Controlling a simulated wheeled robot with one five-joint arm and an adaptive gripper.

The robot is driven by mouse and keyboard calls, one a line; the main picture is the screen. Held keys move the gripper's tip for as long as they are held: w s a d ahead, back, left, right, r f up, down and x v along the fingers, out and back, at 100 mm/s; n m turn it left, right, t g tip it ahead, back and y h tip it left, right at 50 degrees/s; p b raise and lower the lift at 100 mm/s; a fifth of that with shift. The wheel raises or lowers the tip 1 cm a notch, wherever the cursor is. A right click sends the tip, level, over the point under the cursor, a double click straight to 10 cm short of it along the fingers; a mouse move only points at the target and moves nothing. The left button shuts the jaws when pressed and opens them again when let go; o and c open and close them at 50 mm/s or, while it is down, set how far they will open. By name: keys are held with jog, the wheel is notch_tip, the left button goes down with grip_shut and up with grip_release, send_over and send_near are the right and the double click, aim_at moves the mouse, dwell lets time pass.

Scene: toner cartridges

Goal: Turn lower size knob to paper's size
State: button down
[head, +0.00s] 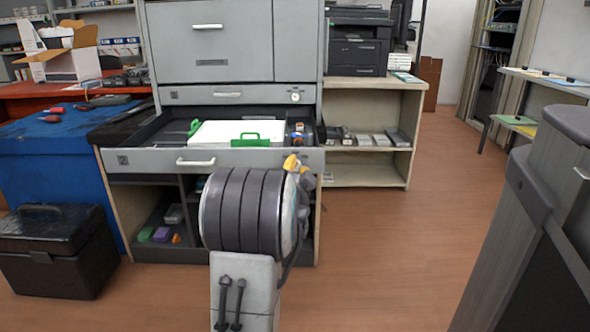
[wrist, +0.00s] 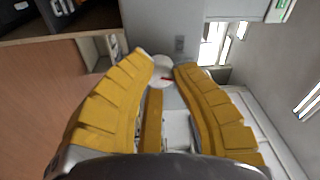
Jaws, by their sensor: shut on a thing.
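My gripper (head: 293,163) has yellow fingers and is at the right end of the lower drawer's front (head: 150,160). In the wrist view its fingertips (wrist: 164,66) close on the lower size knob (wrist: 161,71), a round white dial with a small red mark. The fingers partly cover the knob, and its setting cannot be read. My arm hides it in the head view. The lower drawer is pulled open, with white paper (head: 215,132) lying between green guides (head: 250,140). The upper size knob (head: 295,96) is on the closed drawer above.
Small coloured items lie in the drawer's right compartment (head: 299,134). An open cubby with cartridges (head: 161,234) is below the drawer. A beige shelf (head: 397,166) stands to the right, a blue cloth-covered table (head: 50,160) and black toolbox (head: 55,245) to the left.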

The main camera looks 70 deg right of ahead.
jog(key=shift+n, duration=0.3)
dwell(0.4)
jog(key=c, duration=1)
grip_release()
jog(key=shift+w, duration=0.1)
jog(key=shift+o, duration=0.2)
jog(key=v, duration=0.7)
jog(key=shift+a, duration=0.25)
